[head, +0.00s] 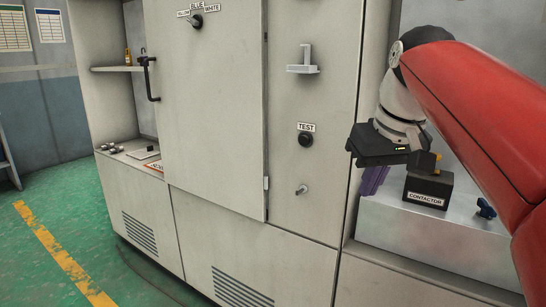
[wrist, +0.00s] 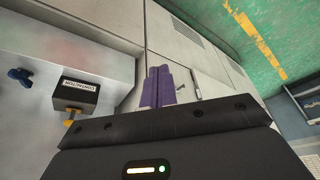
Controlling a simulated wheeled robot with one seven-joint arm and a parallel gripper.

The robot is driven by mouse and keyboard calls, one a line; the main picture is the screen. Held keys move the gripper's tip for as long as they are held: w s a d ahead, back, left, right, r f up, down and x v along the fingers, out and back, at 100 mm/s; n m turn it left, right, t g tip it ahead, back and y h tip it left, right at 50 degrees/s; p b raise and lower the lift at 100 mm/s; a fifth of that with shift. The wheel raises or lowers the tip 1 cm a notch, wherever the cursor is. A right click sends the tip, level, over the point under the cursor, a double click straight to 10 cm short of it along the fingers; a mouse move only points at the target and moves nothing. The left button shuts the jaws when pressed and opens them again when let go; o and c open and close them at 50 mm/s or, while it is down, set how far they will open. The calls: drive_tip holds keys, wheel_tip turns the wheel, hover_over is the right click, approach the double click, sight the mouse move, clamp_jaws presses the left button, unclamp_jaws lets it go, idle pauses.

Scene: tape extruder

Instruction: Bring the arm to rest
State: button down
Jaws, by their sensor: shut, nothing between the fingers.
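My gripper (head: 374,180) has purple fingers and hangs at the right in the head view, below the wrist of my red arm. The fingers are pressed together with nothing between them; they also show in the wrist view (wrist: 157,88), pointing away from the camera. A black box labelled CONTACTOR (head: 428,189), with a yellow part on top, stands on the pale ledge just right of the fingers. It also shows at the left of the wrist view (wrist: 76,95). I see no contact between the fingers and the box.
A blue knob (head: 485,208) sits on the ledge right of the contactor. The cabinet has a TEST button (head: 305,140), a bracket (head: 303,67), a metal knob (head: 301,190) and a black door handle (head: 150,78). Green floor (head: 60,215) is free at the left.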

drive_tip(key=s+f+m+t, duration=0.1)
drive_tip(key=s+f, duration=0.6)
drive_tip(key=f, duration=0.4)
drive_tip(key=s+f+m+h, duration=0.1)
drive_tip(key=s+f, duration=0.6)
drive_tip(key=f, duration=0.5)
drive_tip(key=shift+s+a+m+t, duration=0.3)
drive_tip(key=shift+s+a+t, duration=0.05)
drive_tip(key=shift+s+t, duration=0.05)
